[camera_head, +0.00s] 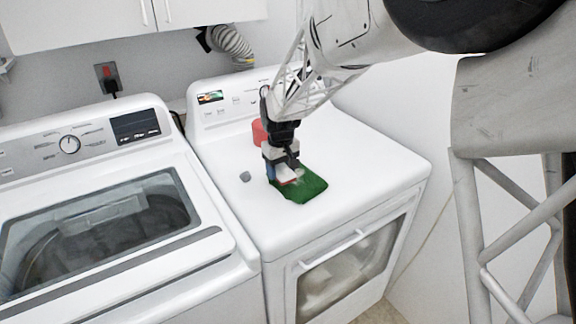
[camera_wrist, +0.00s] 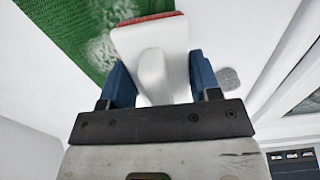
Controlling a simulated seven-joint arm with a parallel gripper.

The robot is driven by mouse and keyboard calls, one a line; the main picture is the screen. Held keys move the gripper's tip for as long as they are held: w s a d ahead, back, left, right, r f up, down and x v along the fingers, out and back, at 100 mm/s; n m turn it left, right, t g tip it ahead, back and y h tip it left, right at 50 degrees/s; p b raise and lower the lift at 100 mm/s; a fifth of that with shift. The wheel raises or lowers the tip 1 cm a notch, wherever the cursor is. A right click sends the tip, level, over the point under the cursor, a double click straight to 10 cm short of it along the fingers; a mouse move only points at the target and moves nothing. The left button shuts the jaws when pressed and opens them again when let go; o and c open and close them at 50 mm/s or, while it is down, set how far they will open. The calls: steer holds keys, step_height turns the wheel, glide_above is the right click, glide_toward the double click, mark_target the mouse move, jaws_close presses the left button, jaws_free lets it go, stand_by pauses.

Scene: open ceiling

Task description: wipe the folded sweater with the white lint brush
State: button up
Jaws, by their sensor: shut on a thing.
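The folded sweater (camera_head: 305,187) is green and lies flat on top of the right-hand machine. It also shows in the wrist view (camera_wrist: 65,35), where a whitish fuzzy patch of lint (camera_wrist: 103,48) lies on it beside the brush. The white lint brush (camera_wrist: 150,50) has a red edge along its head. My gripper (camera_head: 281,165) is shut on the brush's handle, with a blue finger on each side in the wrist view (camera_wrist: 155,80). The brush head is at the sweater's left part; whether it touches the cloth I cannot tell.
A red object (camera_head: 259,133) stands behind my gripper on the dryer top (camera_head: 370,160). A small grey round thing (camera_head: 245,176) lies left of the sweater. A washer (camera_head: 100,200) stands at the left. The dryer top right of the sweater is clear.

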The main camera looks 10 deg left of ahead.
mark_target(287, 176)
steer(key=shift+s+d, duration=0.65)
steer(key=shift+s, duration=0.05)
steer(key=shift+w+d+r, duration=0.1)
steer(key=shift+w+d, duration=0.15)
steer(key=shift+w, duration=0.2)
steer(key=shift+w+d, duration=0.75)
steer(key=shift+w, duration=0.05)
steer(key=shift+w+d, duration=1.2)
steer(key=shift+w, duration=0.25)
steer(key=shift+w+d, duration=0.15)
steer(key=shift+d, duration=0.1)
steer(key=shift+s+d, duration=0.6)
steer(key=shift+s+a, duration=1.25)
steer(key=shift+s, duration=0.2)
steer(key=shift+s+a, duration=1.25)
steer(key=shift+s, duration=0.15)
steer(key=shift+r, duration=3.95)
